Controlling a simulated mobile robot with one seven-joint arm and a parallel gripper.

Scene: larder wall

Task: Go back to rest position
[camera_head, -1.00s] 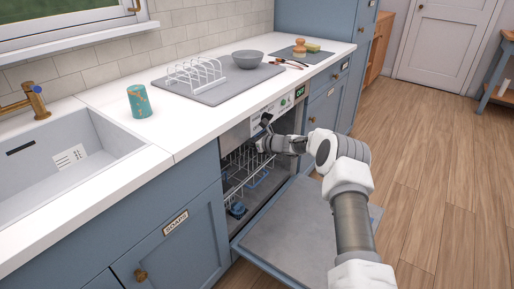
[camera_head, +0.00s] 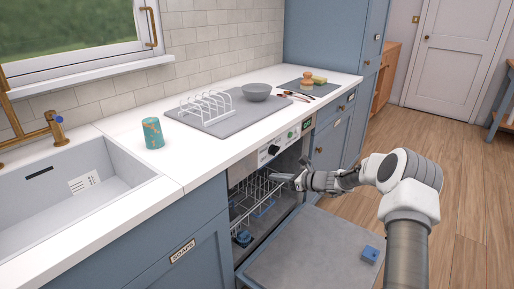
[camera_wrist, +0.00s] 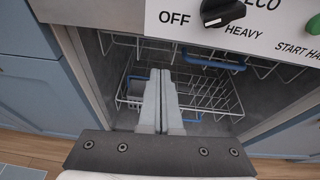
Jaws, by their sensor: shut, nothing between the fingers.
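My gripper (camera_head: 279,178) is in front of the open dishwasher, near the upper rack's level. In the wrist view my gripper (camera_wrist: 160,75) has its two fingers together, with nothing between them. Behind the fingers is the dishwasher's wire rack (camera_wrist: 210,95), with a blue handle part above it. The rack also shows in the head view (camera_head: 250,196), and it looks empty. My arm reaches in from the right, over the lowered dishwasher door (camera_head: 315,250).
The control panel (camera_head: 280,146) is just above my gripper. A blue block (camera_head: 370,254) lies on the door. Floor at right is clear.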

